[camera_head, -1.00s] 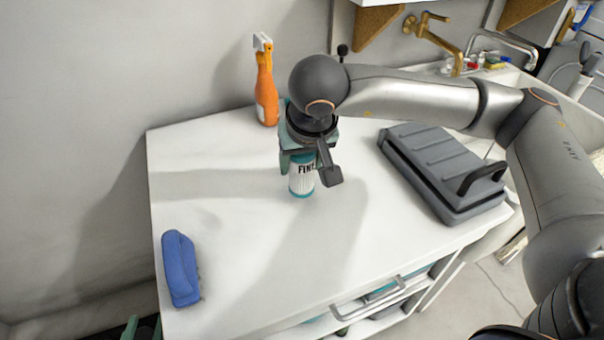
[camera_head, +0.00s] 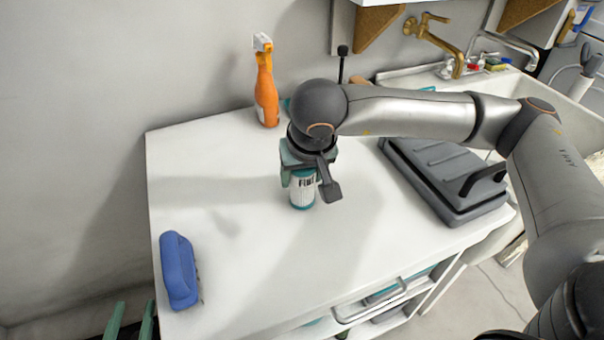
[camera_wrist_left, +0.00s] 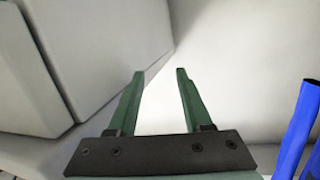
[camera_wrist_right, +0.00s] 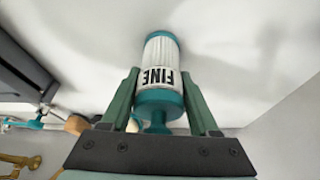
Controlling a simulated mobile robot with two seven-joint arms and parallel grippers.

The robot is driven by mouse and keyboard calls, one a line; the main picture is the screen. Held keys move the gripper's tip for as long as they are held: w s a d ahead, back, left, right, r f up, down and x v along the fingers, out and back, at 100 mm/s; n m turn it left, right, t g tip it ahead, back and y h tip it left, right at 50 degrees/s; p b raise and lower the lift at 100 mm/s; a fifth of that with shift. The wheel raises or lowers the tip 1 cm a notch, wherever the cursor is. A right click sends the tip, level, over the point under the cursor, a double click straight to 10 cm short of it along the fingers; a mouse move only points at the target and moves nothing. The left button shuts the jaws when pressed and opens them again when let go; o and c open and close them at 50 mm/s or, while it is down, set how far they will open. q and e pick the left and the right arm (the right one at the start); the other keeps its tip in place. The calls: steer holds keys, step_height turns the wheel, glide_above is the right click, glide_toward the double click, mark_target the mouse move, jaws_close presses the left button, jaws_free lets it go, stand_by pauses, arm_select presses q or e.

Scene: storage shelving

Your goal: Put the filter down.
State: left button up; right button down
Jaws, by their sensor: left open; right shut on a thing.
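The filter (camera_head: 302,190) is a white pleated cylinder with teal ends and the word FINE on a label. It is upright at the middle of the white counter top (camera_head: 230,260), and its lower end looks at or very near the surface. My right gripper (camera_head: 300,172) points down and is shut on the filter's upper part. In the right wrist view the filter (camera_wrist_right: 160,70) sits between the fingers (camera_wrist_right: 162,105). My left gripper (camera_head: 130,325) is at the bottom left edge, open and empty; its two fingers (camera_wrist_left: 160,85) stand apart in the left wrist view.
An orange spray bottle (camera_head: 266,92) stands at the back by the wall. A blue brush (camera_head: 179,268) lies at the front left. A grey case (camera_head: 440,170) lies on the right. The counter between brush and filter is clear.

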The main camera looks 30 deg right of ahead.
steer(key=shift+c, duration=0.7)
jaws_free()
arm_select(q)
steer(key=shift+w+r, duration=0.15)
steer(key=shift+r, duration=0.5)
steer(key=shift+f, duration=0.15)
arm_select(e)
steer(key=shift+r, duration=0.35)
arm_select(q)
steer(key=s+f+n+g+y+p, duration=0.1)
steer(key=s+f+g, duration=0.4)
steer(key=f, duration=0.7)
steer(key=shift+s+f+g+p, duration=0.3)
steer(key=shift+s+g+p, duration=0.1)
steer(key=shift+s+p, duration=0.3)
arm_select(e)
steer(key=v, duration=1.1)
steer(key=shift+s+r, duration=0.2)
steer(key=shift+s, duration=0.05)
arm_select(q)
steer(key=shift+d, duration=0.1)
arm_select(e)
steer(key=shift+a, duration=0.1)
